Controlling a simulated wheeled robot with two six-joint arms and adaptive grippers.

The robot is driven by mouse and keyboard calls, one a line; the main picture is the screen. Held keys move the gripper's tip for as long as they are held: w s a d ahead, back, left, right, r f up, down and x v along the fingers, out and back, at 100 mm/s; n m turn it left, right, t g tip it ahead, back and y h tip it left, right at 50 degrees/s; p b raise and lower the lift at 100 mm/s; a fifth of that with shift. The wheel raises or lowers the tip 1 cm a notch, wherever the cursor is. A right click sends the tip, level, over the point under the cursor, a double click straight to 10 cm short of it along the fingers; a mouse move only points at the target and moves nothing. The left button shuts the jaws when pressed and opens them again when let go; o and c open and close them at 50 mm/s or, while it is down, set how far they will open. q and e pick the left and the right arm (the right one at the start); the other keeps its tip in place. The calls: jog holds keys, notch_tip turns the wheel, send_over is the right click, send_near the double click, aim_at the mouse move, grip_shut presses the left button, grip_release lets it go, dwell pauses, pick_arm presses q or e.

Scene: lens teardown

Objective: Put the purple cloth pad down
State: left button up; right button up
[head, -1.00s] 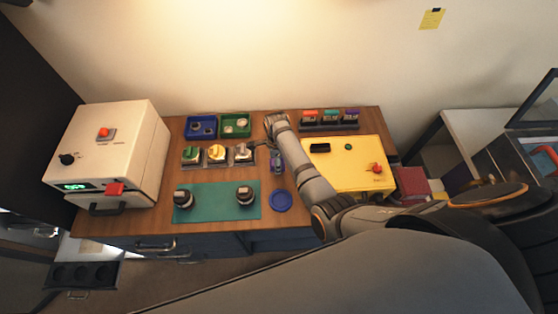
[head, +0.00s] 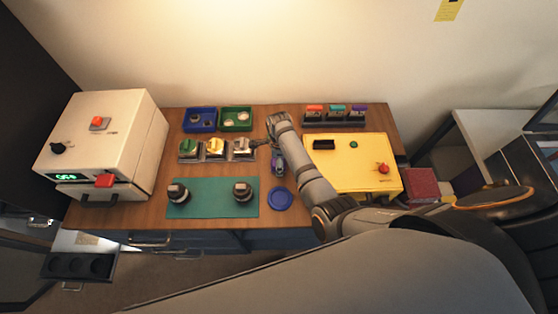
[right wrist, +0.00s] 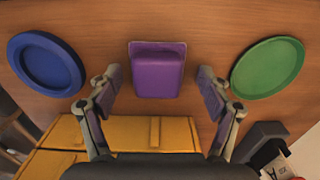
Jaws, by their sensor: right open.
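The purple cloth pad (right wrist: 158,72) shows as a block on a thin purple base on the wooden bench in the right wrist view. It also shows in the head view as a small purple shape (head: 278,162) beside my right arm. My right gripper (right wrist: 160,77) is open, with one finger on each side of the pad and a visible gap to it on both sides. In the head view my forearm partly covers this area. My left gripper is not in view.
A blue round dish (right wrist: 46,64) and a green round dish (right wrist: 268,67) flank the pad. A yellow box (head: 352,176) stands close by. A teal mat (head: 212,208) carries two dark cylindrical parts. A white machine (head: 100,140) stands at the left.

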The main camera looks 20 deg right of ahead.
jog(key=shift+r, duration=0.15)
notch_tip(320, 180, up, 7)
jog(key=p, duration=0.6)
jog(key=shift+w, duration=0.1)
notch_tip(320, 180, up, 5)
jog(key=shift+r+b, duration=0.1)
jog(key=shift+b, duration=0.3)
jog(key=shift+a, duration=0.1)
